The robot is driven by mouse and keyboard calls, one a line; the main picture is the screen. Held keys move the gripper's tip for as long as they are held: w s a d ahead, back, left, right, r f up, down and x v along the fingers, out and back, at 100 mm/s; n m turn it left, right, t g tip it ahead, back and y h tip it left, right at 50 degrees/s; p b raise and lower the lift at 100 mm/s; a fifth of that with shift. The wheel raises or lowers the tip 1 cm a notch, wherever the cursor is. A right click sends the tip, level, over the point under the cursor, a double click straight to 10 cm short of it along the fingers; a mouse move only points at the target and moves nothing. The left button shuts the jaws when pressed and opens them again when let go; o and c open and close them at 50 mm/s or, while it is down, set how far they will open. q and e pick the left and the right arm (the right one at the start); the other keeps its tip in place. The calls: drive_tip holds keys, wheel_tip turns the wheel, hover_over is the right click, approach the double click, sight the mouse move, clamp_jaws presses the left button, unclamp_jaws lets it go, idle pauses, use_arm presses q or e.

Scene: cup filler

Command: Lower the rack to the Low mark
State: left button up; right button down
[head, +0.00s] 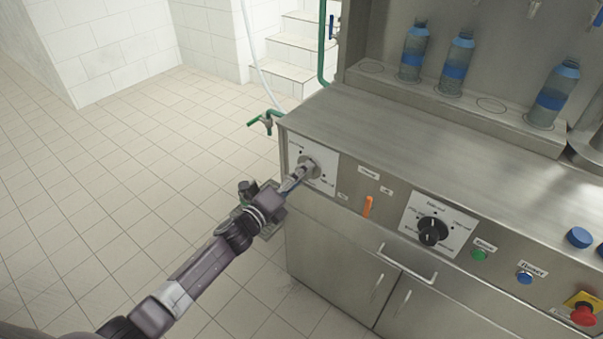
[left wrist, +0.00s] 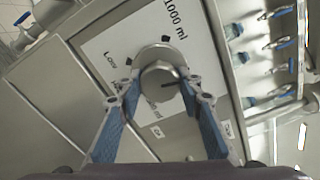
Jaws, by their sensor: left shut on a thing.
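A metal knob (head: 309,167) sits on a white dial plate (head: 327,160) at the left end of the steel machine's front panel. In the left wrist view the knob (left wrist: 160,82) is round and silvery, and its plate (left wrist: 120,50) reads "Low" and "1000 ml"; another label is partly hidden by the knob and a finger. My left gripper (head: 296,179) is shut on the knob, with a blue-padded finger (left wrist: 162,92) on each side. I cannot tell which mark the knob points to. Filling nozzles (head: 534,8) show at the top. My right gripper is not in view.
An orange lever (head: 367,206), a black selector (head: 432,230), a green button (head: 479,254), a blue button (head: 524,277) and a red stop button (head: 583,314) line the panel. Blue-banded bottles (head: 456,62) stand on the back ledge. The tiled floor left is mostly clear.

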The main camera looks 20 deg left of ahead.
use_arm(q)
drive_tip(key=n, duration=0.3)
drive_tip(key=shift+n+p, duration=0.35)
drive_tip(key=shift+n, duration=0.05)
drive_tip(key=n+p, duration=0.1)
drive_tip(key=n, duration=0.8)
drive_tip(key=shift+p, duration=0.4)
drive_tip(key=n, duration=0.3)
drive_tip(key=shift+n, duration=0.3)
drive_tip(key=n, duration=0.3)
drive_tip(key=shift+n+p, duration=0.3)
drive_tip(key=shift+p, duration=0.05)
drive_tip(key=n, duration=0.3)
drive_tip(key=shift+n, duration=0.3)
drive_tip(key=n, duration=0.3)
drive_tip(key=shift+f+n+b, duration=0.1)
drive_tip(key=shift+n+b, duration=0.2)
drive_tip(key=shift+b, duration=0.1)
drive_tip(key=shift+n+b, duration=0.35)
drive_tip(key=shift+n, duration=1.15)
